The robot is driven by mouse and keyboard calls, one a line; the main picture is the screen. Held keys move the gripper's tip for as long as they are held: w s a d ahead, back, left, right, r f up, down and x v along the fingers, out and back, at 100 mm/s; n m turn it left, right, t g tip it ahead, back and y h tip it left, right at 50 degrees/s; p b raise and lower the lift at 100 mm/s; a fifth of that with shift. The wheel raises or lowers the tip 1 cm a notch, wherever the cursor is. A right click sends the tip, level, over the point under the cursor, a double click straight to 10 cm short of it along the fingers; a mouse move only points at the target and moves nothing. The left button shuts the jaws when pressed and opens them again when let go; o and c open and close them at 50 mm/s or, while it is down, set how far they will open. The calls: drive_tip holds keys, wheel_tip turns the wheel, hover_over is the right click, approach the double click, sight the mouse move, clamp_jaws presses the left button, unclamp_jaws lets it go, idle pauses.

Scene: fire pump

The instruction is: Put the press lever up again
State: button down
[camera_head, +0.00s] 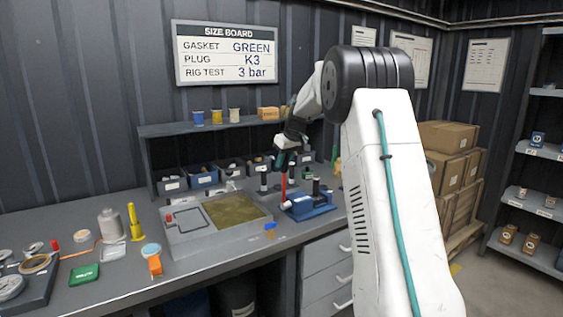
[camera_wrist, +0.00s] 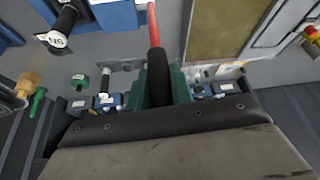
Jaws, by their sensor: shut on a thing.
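The press lever (camera_head: 284,186) is a red rod standing close to upright at the blue press (camera_head: 312,208) on the bench. In the wrist view the red rod (camera_wrist: 153,28) runs into a black grip (camera_wrist: 157,72). My gripper (camera_wrist: 160,90) has its green fingers on both sides of the black grip and is shut on it. In the head view my gripper (camera_head: 285,157) is at the lever's top end, and the grip is mostly hidden there. A black-handled part marked N6 (camera_wrist: 57,39) stands beside the blue press body (camera_wrist: 113,15).
A grey tray with an olive panel (camera_head: 235,210) lies left of the press. Small bins (camera_head: 203,176) line the bench's back under a shelf (camera_head: 215,127). A yellow upright part (camera_head: 135,222) and a grey bottle (camera_head: 111,224) stand further left.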

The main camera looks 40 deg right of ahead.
drive_tip(key=c, duration=1.2)
unclamp_jaws()
drive_tip(key=shift+w, duration=0.25)
drive_tip(key=shift+c, duration=0.2)
drive_tip(key=v, duration=0.7)
drive_tip(key=shift+s+r, duration=0.25)
drive_tip(key=shift+r, duration=0.05)
